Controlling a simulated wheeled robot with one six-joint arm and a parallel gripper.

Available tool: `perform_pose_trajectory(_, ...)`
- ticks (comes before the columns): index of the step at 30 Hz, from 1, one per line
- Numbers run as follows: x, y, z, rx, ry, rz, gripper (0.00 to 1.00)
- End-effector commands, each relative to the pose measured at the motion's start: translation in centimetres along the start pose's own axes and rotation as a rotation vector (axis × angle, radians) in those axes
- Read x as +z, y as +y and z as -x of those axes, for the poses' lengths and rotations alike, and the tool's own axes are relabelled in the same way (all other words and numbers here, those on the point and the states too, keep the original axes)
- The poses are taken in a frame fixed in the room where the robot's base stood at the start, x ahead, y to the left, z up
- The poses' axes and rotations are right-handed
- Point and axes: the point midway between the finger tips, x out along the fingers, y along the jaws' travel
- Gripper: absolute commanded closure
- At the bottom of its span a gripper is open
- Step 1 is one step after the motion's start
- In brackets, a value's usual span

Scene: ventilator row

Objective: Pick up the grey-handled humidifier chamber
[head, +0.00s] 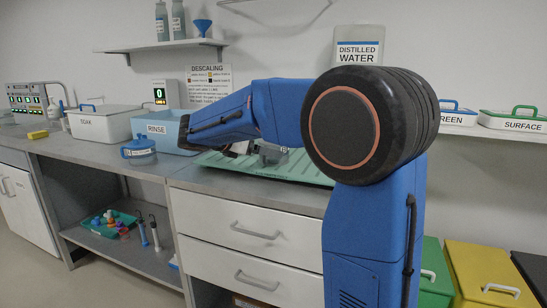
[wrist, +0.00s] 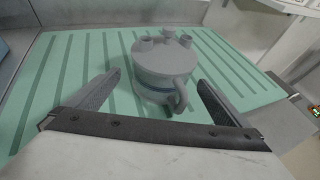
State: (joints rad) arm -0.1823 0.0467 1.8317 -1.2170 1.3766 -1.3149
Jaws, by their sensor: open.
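The grey-handled humidifier chamber (wrist: 160,66) stands on the green ribbed drain mat in the wrist view. It is a grey round pot with several short ports on top, a blue band low on its body and a grey loop handle (wrist: 181,93) facing me. In the head view it shows only in part (head: 271,151), behind my arm. My gripper (wrist: 160,88) is open, with one finger on each side of the chamber's near part. I cannot tell whether the fingers touch it. A blue-handled chamber (head: 139,148) stands on the counter at the left.
The drain mat (head: 300,167) is otherwise bare where I see it. The blue RINSE tub (head: 163,129) and white SOAK tub (head: 98,124) stand to its left. A wall shelf (head: 160,45) with bottles hangs above. Drawers (head: 240,222) are below the counter.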

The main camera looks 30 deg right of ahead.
Motion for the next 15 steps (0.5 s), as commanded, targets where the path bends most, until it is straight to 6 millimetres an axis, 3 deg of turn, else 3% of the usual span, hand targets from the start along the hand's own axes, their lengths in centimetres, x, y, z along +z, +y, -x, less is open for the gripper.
perform_pose_trajectory(11,-0.2,-0.1,-2.4,-0.002,0.000,0.001,0.00)
perform_pose_trajectory(15,-0.4,-0.2,-4.1,-0.003,0.001,0.001,0.00)
